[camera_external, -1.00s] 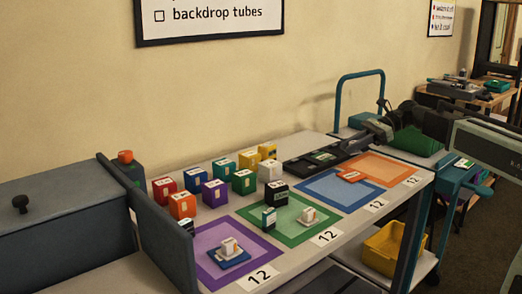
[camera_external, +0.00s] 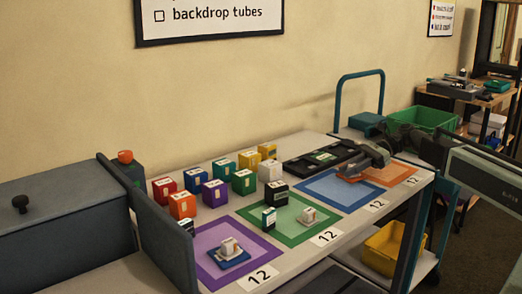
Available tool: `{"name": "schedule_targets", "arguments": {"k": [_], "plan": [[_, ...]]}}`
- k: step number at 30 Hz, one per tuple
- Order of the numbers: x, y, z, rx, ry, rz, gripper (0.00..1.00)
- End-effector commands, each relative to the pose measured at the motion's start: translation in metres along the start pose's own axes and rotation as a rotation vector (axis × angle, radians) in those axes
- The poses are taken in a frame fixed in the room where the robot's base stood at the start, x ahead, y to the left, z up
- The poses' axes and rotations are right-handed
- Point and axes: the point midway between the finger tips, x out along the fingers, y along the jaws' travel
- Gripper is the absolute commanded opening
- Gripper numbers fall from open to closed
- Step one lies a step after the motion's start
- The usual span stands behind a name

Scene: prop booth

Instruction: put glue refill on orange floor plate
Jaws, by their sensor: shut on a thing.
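A small flat orange plate (camera_external: 348,172) lies where the blue and orange marked areas meet on the bench. The larger orange-bordered area (camera_external: 400,176) is on the bench's right part. My gripper (camera_external: 364,164) is low, directly over and behind the orange plate. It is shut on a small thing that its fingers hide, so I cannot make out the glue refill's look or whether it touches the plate.
Several coloured boxes (camera_external: 214,193) stand at the bench's back left. A black tray (camera_external: 322,158) lies behind the blue area (camera_external: 338,190). White items stand on the purple area (camera_external: 204,261) and green area (camera_external: 284,236). A dark panel (camera_external: 150,212) bounds the left.

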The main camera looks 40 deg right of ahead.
Motion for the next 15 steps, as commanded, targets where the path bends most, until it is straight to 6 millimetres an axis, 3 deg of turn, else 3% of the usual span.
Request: {"name": "schedule_targets", "arguments": {"k": [7,8,10,15], "plan": [[0.0011,0.0001,-0.0025,0.0,0.0,0.0,0.0],[0.0007,0.0,-0.0015,0.0,0.0,0.0,0.25],[0.0004,0.0001,-0.0008,0.0,0.0,0.0,0.41],[0.0003,0.0001,-0.0008,0.0,0.0,0.0,0.41]]}}
